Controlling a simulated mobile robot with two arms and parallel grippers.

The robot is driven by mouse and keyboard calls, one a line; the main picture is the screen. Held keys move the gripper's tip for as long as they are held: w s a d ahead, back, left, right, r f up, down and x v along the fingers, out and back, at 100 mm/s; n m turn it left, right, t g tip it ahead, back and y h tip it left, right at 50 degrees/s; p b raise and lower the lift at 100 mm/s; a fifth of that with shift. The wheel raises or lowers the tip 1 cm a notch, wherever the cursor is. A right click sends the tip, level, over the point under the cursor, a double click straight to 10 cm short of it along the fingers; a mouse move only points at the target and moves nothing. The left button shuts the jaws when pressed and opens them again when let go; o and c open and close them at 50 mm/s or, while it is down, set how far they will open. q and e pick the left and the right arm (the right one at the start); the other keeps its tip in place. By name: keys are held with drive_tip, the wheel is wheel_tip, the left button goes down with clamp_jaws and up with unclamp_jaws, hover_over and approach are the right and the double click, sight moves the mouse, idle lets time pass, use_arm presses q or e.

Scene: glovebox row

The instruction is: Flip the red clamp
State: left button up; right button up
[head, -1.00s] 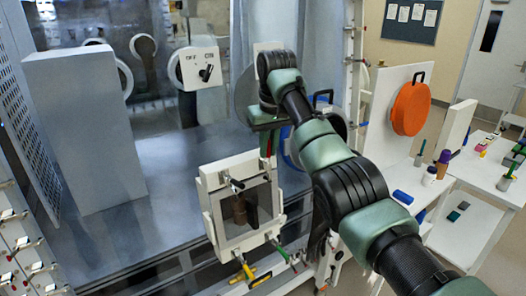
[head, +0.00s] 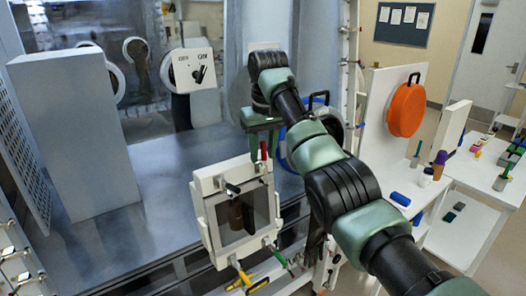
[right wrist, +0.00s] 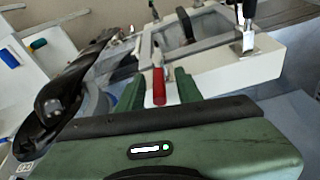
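The red clamp (head: 263,151) stands with its handle upright at the top edge of a white-framed window door (head: 208,222). In the right wrist view, the red handle (right wrist: 159,84) is between the two green fingers of my right gripper (right wrist: 159,92), with a visible gap on each side. My right gripper (head: 262,133) is open and close to the clamp in the head view. The frame also carries a black-handled clamp (head: 233,189), a green one (head: 283,260) and a yellow one (head: 245,278). My left gripper is not in view.
A tall grey box (head: 80,135) stands on the left. A blue-ringed round port (head: 318,135) is close behind my right arm. An orange disc (head: 406,109) is on a white panel to the right. A blue cylinder (head: 400,198) lies on a white table.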

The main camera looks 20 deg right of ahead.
sight(264, 142)
drive_tip(key=r, duration=0.2)
drive_tip(key=s+r, duration=0.1)
drive_tip(key=r, duration=0.4)
drive_tip(key=shift+s+r+b, duration=0.15)
drive_tip(key=shift+r+b, duration=0.2)
drive_tip(key=shift+b, duration=0.05)
drive_tip(key=shift+f, duration=0.1)
